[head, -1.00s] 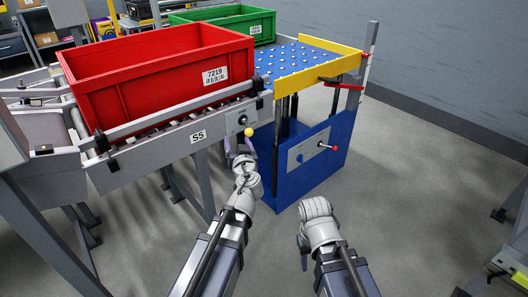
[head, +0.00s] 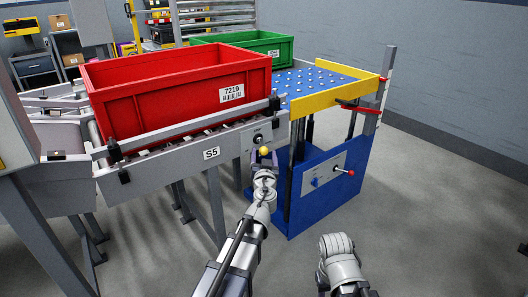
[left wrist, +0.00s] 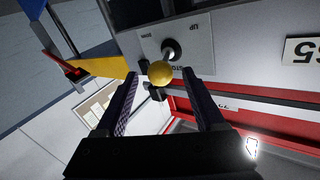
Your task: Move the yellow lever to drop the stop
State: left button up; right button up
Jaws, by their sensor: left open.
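In the left wrist view the yellow ball (left wrist: 160,73) sits between and just beyond the fingertips, in front of a plate marked UP, DOWN and STOP. My left gripper (head: 263,160) is open, its fingers on either side of the ball's line; it also shows in the left wrist view (left wrist: 165,90). I cannot tell whether a finger touches the ball. The stop itself is not clearly seen. My right arm is low at the front; its fingers are hidden.
A red crate (head: 180,95) labelled 7219 stands on the roller conveyor marked S5. A blue lift table (head: 325,85) with a yellow edge plate adjoins it, a green crate (head: 262,46) behind. A red-knobbed lever (head: 350,172) is on its blue side. Floor at right is clear.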

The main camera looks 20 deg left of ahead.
aim_at(262, 146)
pick_arm(q)
jog(key=x, duration=0.3)
jog(key=shift+s, duration=0.1)
jog(key=shift+c, duration=0.4)
grip_shut()
